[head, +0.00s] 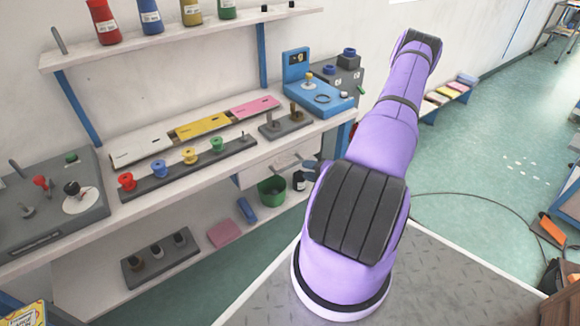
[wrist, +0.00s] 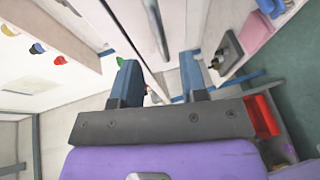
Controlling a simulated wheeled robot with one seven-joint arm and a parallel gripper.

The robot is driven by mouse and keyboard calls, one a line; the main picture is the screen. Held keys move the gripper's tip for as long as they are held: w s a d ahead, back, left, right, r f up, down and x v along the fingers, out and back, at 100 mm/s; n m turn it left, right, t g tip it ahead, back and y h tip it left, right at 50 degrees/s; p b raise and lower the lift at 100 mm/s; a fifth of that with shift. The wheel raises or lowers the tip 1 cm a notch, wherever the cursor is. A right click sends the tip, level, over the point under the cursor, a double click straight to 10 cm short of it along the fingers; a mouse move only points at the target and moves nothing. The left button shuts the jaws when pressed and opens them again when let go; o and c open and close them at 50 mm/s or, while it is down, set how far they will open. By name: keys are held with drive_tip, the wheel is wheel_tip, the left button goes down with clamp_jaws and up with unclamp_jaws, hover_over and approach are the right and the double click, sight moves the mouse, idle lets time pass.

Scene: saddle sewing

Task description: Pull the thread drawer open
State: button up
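The thread drawer (head: 262,172) is a pale box front under the worktop in the head view and looks shut. Its grey bar handle (head: 287,164) sticks out from the front. My gripper (head: 309,167) is at the right end of the handle, with its blue fingers partly hidden behind my purple arm. In the wrist view my gripper (wrist: 160,75) has its two blue fingers wide apart. A thin grey bar runs toward the gap between them; I cannot tell whether it touches either finger.
Above, the worktop holds a rack of coloured spools (head: 188,160) and a blue machine (head: 318,92). The floor to the right is mostly clear.

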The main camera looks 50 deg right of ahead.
sight(291, 166)
drive_tip(key=x, duration=0.7)
drive_tip(key=shift+w, duration=0.3)
clamp_jaws()
